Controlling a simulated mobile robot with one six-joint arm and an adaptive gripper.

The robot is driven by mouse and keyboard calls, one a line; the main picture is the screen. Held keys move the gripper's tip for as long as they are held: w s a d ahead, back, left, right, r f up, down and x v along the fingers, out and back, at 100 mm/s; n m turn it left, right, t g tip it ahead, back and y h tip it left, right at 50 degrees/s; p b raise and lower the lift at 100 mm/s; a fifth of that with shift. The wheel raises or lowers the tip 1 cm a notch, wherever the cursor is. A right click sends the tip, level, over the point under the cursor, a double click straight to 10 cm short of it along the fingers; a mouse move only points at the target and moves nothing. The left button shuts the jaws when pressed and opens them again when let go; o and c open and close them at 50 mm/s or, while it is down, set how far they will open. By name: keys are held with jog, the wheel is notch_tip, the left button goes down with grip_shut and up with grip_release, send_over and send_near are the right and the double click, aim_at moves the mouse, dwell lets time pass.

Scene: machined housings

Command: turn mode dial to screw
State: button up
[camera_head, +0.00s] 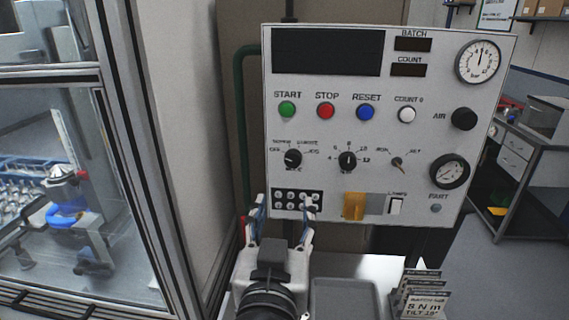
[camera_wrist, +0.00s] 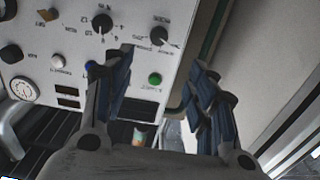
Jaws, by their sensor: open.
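The mode dial (camera_head: 293,158) is a black round knob on the left of the white control panel, with small labels around it. Its light mark seems to point left, toward the label there; the lettering is too small to read surely. In the wrist view, which is upside down, the dial (camera_wrist: 158,36) lies beyond the fingertips. My gripper (camera_head: 282,212) is open and empty, below the dial and in front of the panel's lower left part. Its two blue-padded fingers also show in the wrist view (camera_wrist: 160,62), spread wide and apart from the dial.
A second black dial (camera_head: 347,160) and a key switch (camera_head: 397,162) sit to the right. Green, red and blue buttons (camera_head: 365,111) are above. A socket block (camera_head: 297,200) and yellow plate (camera_head: 354,206) are below. A glass-fronted machine (camera_head: 80,190) stands left. A grey tray (camera_head: 350,300) lies below.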

jog(key=p, duration=1.1)
send_near(292, 161)
jog(key=w, duration=0.8)
jog(key=shift+w+d, duration=0.15)
jog(key=shift+w, duration=0.2)
jog(key=c, duration=1.1)
